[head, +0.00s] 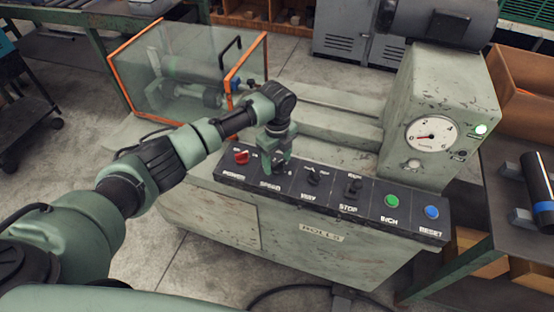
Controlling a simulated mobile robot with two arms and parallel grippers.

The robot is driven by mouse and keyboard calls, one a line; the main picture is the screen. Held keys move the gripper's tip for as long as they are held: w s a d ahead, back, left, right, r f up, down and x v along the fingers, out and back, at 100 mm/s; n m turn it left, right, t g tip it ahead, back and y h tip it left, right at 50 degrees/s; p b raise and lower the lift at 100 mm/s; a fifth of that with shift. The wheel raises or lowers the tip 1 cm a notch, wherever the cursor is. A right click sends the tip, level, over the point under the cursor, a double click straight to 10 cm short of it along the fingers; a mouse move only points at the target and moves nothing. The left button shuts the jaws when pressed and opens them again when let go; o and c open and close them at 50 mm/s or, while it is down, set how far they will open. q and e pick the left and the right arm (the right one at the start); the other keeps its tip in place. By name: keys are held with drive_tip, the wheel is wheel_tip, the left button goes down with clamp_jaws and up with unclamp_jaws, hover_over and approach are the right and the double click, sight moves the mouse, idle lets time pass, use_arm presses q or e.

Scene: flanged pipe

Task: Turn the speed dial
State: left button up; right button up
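The dark control panel (330,201) runs along the front of the grey-green machine. My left gripper (271,168) points down over its left part, directly above the label that reads SPEED (270,186). The speed dial itself is hidden by the gripper's fingers, so I cannot tell whether they touch it or grip it. The finger gap is too small to judge. My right gripper is not in view.
Left of the gripper is a red knob (241,157). To the right are black controls (313,176), a green button (391,201) and a blue button (432,211). An orange-framed clear guard (185,65) stands behind the arm. A round gauge (432,134) faces forward.

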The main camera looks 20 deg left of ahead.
sight(277, 163)
use_arm(q)
wheel_tip(277, 163, up, 8)
drive_tip(key=shift+f+b, duration=0.15)
drive_tip(key=shift+b, duration=0.55)
drive_tip(key=shift+s+f, duration=0.1)
